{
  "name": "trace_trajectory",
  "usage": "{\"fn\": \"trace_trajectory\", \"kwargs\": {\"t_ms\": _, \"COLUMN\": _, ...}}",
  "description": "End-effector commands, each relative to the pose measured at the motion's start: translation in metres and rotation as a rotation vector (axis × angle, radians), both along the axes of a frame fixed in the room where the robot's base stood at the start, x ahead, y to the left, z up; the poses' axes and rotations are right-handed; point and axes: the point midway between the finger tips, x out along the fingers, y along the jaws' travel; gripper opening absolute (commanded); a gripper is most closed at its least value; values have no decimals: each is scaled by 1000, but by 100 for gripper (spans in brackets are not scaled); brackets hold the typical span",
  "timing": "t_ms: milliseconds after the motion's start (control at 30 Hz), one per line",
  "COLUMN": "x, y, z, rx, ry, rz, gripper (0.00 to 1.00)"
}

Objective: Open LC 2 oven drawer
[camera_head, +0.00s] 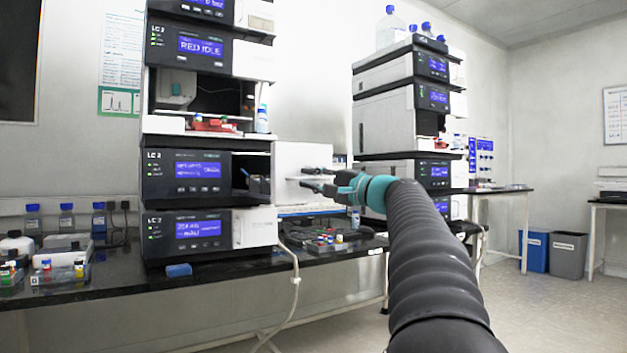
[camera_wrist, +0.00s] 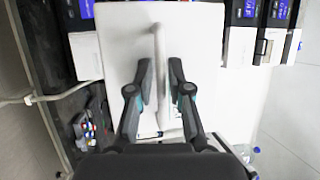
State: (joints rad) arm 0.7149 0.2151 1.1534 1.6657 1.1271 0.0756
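The LC 2 stack (camera_head: 187,178) stands on the black bench at the left in the head view. Its third module down has a dark open bay (camera_head: 252,178) at the right. A large white front panel (camera_head: 305,155) stands to the right of that bay, out from the stack. The panel also fills the middle of the wrist view (camera_wrist: 118,45), with a pale bar handle (camera_wrist: 158,50) on it. My gripper (camera_head: 304,178) is at the panel. In the wrist view its fingers (camera_wrist: 160,75) are apart, with the handle between them and small gaps visible. Contact is not visible.
A second instrument stack (camera_head: 385,118) stands behind my arm, with bottles on top. A tray of small coloured items (camera_head: 328,240) lies on the bench below the panel. A pale tube (camera_head: 294,290) hangs over the bench edge.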

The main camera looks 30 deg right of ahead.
Motion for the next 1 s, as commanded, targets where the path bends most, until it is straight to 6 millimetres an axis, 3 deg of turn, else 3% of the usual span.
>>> {"fn": "trace_trajectory", "kwargs": {"t_ms": 167, "x": -12, "y": -6, "z": -1, "rx": 0, "ry": 0, "rz": -3, "gripper": 19}}
{"fn": "trace_trajectory", "kwargs": {"t_ms": 700, "x": -97, "y": -47, "z": -18, "rx": 0, "ry": 0, "rz": -6, "gripper": 19}}
{"fn": "trace_trajectory", "kwargs": {"t_ms": 1000, "x": -108, "y": -52, "z": -21, "rx": 0, "ry": 0, "rz": -4, "gripper": 19}}
